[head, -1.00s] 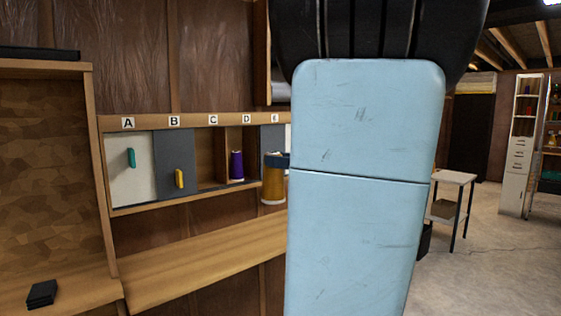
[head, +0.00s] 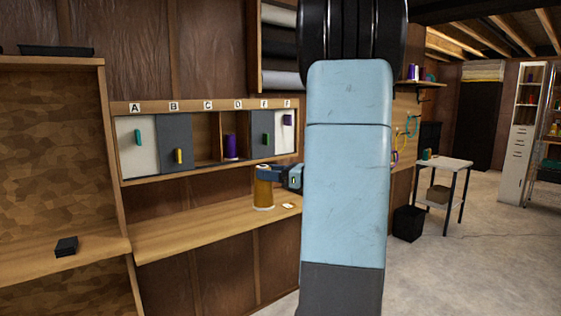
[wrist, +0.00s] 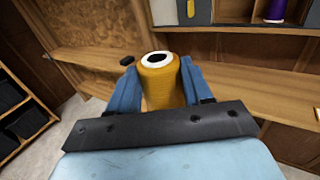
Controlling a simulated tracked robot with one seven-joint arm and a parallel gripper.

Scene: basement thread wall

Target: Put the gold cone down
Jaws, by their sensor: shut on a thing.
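The gold cone (head: 263,190) is a thread cone with a white top. In the head view it is upright at the right part of the wooden counter (head: 190,228), just under the cubby row. My gripper (head: 268,173) is shut on its upper part. In the wrist view the gold cone (wrist: 161,80) sits between the two blue fingers of my gripper (wrist: 158,88). Its base is hidden there, and I cannot tell whether it touches the counter.
Cubbies (head: 205,142) marked with letters hang above the counter; a purple cone (head: 231,147) stands in an open one. A small white disc (head: 288,206) lies right of the gold cone. A black block (head: 67,246) lies at left. The counter's middle is clear.

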